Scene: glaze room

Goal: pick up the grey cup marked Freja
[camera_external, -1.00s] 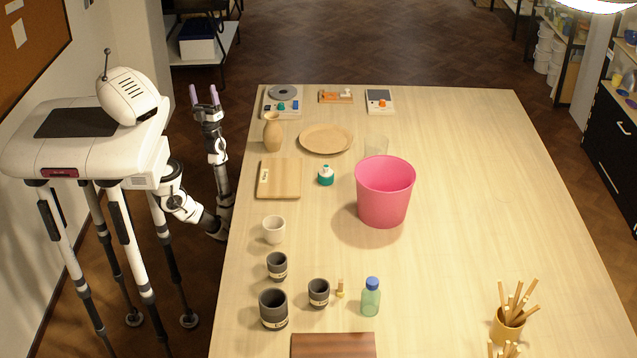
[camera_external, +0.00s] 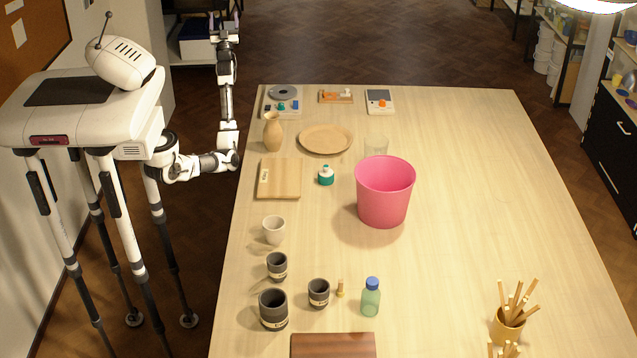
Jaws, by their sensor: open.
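Three dark grey cups with pale label bands stand upright at the table's near left. One small grey cup (camera_external: 277,266) is behind, a larger grey cup (camera_external: 273,309) is in front of it, and another small grey cup (camera_external: 319,293) is to the right. The writing on the labels is too small to read, so I cannot tell which is marked Freja. My gripper (camera_external: 225,22) is open and empty, raised beyond the far left of the table, well away from the cups.
A white cup (camera_external: 274,230) stands behind the grey cups. A wooden stopper (camera_external: 340,289) and a green bottle (camera_external: 371,297) are to their right. A brown board (camera_external: 333,346) lies at the near edge. A pink bucket (camera_external: 384,192) stands mid-table; the table's right side is largely clear.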

